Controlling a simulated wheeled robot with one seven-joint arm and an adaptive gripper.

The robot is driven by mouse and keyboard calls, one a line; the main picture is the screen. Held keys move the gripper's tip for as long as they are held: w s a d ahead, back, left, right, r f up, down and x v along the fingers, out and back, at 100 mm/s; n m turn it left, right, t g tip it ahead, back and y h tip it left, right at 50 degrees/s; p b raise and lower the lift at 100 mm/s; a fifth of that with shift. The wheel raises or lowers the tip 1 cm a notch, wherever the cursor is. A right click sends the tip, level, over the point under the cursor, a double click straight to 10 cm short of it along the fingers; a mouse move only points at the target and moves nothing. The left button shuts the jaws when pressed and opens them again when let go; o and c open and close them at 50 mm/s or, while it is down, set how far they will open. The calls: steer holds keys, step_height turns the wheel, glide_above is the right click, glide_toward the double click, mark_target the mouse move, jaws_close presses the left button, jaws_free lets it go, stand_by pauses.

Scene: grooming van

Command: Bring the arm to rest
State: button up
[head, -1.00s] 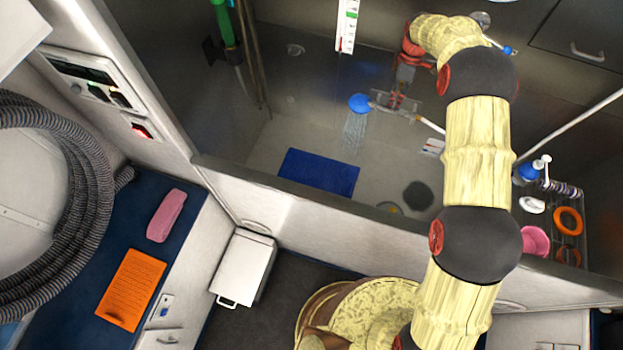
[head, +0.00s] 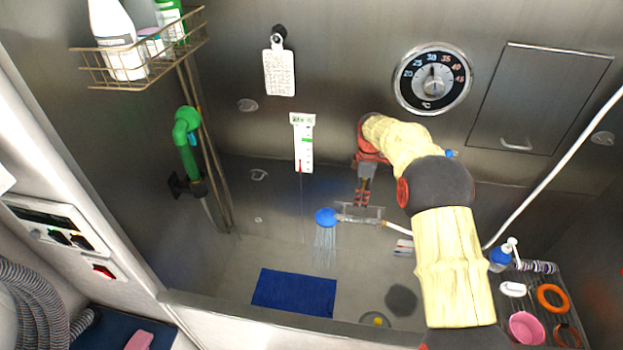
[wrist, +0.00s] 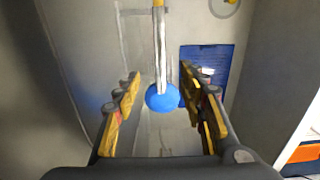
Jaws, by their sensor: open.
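My arm reaches over the tub, and my gripper (head: 362,200) hangs fingers down above the handle of the shower head. The shower head (head: 326,217) has a round blue face and a pale handle, and water sprays down from it. In the wrist view the two yellow fingers of my gripper (wrist: 163,108) stand wide apart, with the blue shower head (wrist: 163,97) showing between them. They hold nothing. Whether the fingers touch the handle cannot be told.
A blue mat (head: 293,292) lies on the tub floor. A wire basket with bottles (head: 140,62) and a green pipe (head: 186,140) are at the left wall. A temperature dial (head: 432,78) is on the back wall. A rack (head: 568,290) with a pink bowl (head: 527,328) stands at right.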

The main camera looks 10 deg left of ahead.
steer(key=s+d+f+m, duration=0.1)
steer(key=s+f+m, duration=0.3)
steer(key=s+m, duration=0.2)
steer(key=s+d+r+m+t+b, duration=0.2)
steer(key=s+r, duration=0.4)
steer(key=s, duration=0.7)
steer(key=s+d+r+m+t+b, duration=0.1)
steer(key=s+d+r+m+b, duration=0.4)
steer(key=s, duration=0.9)
steer(key=s+d+r+m+t+b, duration=0.2)
steer(key=s+d+r+m+b, duration=0.2)
steer(key=s, duration=0.9)
steer(key=d+r+m, duration=0.1)
steer(key=d+r, duration=0.1)
steer(key=d, duration=0.1)
steer(key=shift+s+d+r+t, duration=0.25)
steer(key=shift+s+r+t, duration=0.05)
